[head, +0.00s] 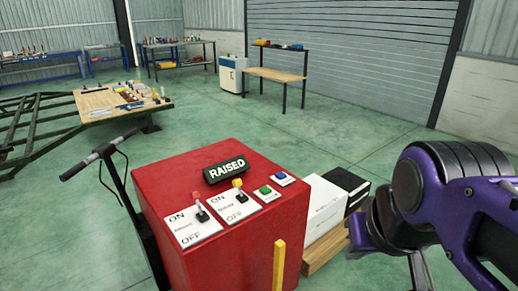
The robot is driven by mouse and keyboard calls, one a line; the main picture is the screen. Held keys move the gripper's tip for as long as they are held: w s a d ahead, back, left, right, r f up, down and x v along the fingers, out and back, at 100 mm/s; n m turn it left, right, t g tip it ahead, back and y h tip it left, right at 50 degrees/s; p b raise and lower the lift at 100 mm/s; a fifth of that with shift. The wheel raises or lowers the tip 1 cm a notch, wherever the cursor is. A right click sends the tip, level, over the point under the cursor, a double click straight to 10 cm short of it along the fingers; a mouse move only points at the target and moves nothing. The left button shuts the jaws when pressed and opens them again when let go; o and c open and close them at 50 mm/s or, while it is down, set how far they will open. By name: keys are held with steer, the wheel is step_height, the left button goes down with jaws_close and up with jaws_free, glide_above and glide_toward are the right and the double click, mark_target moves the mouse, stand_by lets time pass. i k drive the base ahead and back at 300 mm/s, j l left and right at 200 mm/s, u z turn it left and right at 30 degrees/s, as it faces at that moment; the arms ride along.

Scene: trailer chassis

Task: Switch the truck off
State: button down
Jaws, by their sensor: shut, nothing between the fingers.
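A red box-shaped unit (170,168) stands in the centre foreground. Its top carries two white ON/OFF plates. The small labels between ON and OFF are too blurred to read.
A green button (265,191) and a blue button (282,179) sit on the unit. A black handle (100,152) rises at its left. White and black boxes (325,205) lie at its right, and a yellow post (279,265) in front. Open green floor lies behind.

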mark_target(237, 183)
steer(key=l+u, duration=0.1)
steer(key=l, duration=0.3)
steer(key=k+l, duration=0.15)
steer(key=l, duration=0.25)
steer(key=i+l+u, duration=0.15)
steer(key=l, duration=0.25)
steer(key=l+u, duration=0.1)
steer(key=l, duration=0.3)
steer(key=i+l+u, duration=0.25)
steer(key=i+l, duration=0.55)
steer(key=i, duration=0.3)
steer(key=i+u, duration=0.1)
steer(key=i, duration=0.3)
steer(key=k+l+u, duration=0.15)
steer(key=k+l, duration=0.2)
steer(key=i+j+z, duration=0.15)
steer(key=i+j, duration=0.15)
